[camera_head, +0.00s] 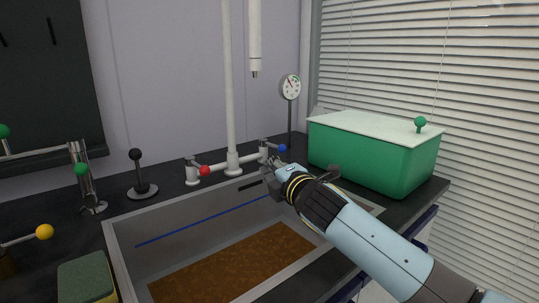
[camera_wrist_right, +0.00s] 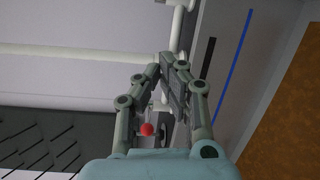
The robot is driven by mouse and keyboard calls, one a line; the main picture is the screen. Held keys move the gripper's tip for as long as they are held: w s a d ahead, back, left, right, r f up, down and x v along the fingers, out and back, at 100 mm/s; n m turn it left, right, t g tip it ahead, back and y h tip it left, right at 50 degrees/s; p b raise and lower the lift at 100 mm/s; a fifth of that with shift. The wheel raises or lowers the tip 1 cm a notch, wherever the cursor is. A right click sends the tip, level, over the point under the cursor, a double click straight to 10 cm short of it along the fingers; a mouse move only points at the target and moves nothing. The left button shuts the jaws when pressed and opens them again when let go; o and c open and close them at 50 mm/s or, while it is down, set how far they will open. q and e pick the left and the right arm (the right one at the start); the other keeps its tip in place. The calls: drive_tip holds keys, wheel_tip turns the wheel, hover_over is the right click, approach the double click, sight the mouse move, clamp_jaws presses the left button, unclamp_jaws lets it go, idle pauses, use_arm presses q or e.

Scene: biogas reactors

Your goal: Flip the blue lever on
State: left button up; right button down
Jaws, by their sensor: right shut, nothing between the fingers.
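The blue lever (camera_head: 281,148) is a small blue knob on a white valve fitting behind the sink's back rim. It stands just right of the white column in the head view. My right gripper (camera_head: 270,170) is just in front of and below the blue lever, close to the fitting. I cannot tell whether it touches. In the right wrist view my right gripper (camera_wrist_right: 168,65) has its fingertips together with nothing between them. The blue knob is not visible in that view. My left gripper is not in view.
A red knob (camera_head: 205,170) sits on the fitting left of the column; it also shows in the wrist view (camera_wrist_right: 147,130). The sink (camera_head: 125,245) holds brown material. A green box (camera_head: 375,160) is on the right, a gauge (camera_head: 291,87) behind, a black lever (camera_head: 137,170) at left.

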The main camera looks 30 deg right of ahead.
sight(273, 145)
drive_tip(key=w, duration=0.3)
drive_tip(key=w+d+b, duration=0.1)
drive_tip(key=w, duration=0.2)
drive_tip(key=w+d+f, duration=0.1)
drive_tip(key=w, duration=0.3)
drive_tip(key=shift+w+d, duration=0.1)
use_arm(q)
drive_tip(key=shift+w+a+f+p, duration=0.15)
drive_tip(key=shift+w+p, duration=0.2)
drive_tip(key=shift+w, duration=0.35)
use_arm(e)
drive_tip(key=shift+s+d+r, duration=0.25)
drive_tip(key=shift+s+d, duration=0.3)
drive_tip(key=shift+d, duration=0.25)
drive_tip(key=shift+s+d+r, duration=0.25)
drive_tip(key=shift+s+d, duration=0.3)
drive_tip(key=shift+d, duration=0.2)
